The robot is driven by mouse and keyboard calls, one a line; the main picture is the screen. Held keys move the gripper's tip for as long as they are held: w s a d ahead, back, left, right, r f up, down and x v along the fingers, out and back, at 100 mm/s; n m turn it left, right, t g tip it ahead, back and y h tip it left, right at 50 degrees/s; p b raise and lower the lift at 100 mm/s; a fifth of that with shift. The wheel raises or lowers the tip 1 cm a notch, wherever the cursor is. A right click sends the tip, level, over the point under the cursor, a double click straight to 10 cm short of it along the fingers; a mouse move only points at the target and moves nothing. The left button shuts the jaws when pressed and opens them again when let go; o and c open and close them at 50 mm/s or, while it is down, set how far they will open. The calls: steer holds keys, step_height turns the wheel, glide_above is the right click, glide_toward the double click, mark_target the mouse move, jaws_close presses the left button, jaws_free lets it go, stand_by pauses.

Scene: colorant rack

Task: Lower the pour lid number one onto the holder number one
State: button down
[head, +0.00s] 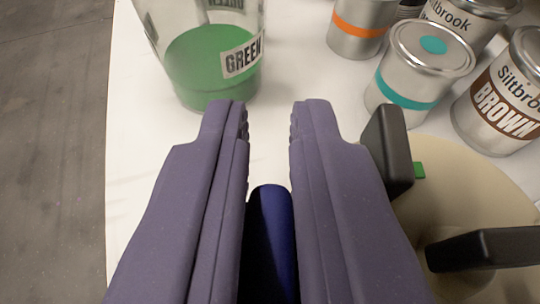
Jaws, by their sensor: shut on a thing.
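My gripper (270,118) reaches forward from the bottom with two purple-grey fingers. A gap shows between their tips. Lower down, they are shut on a dark blue rounded piece (270,235), whose lower end is out of view. A round beige disc (475,175) shows at the right, partly hidden by the right finger. An upright black block (388,155) and a black bar (485,250) are at the disc, and a small green tab (418,170) is at its edge. Which of these belong to the pour lid or the holder, I cannot tell.
A clear container with green contents (215,65), labelled GREEN, stands ahead of the left finger. Several metal cans, including a teal-banded one (415,70) and a BROWN one (505,95), stand at the upper right. The white table (145,170) is bare at left; grey floor lies beyond.

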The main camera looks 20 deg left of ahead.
steer(key=shift+f, duration=0.1)
steer(key=c, duration=1.1)
jaws_free()
steer(key=shift+o, duration=0.2)
steer(key=p+v, duration=0.2)
steer(key=v, duration=0.5)
steer(key=shift+s, duration=0.35)
steer(key=shift+d+r, duration=0.2)
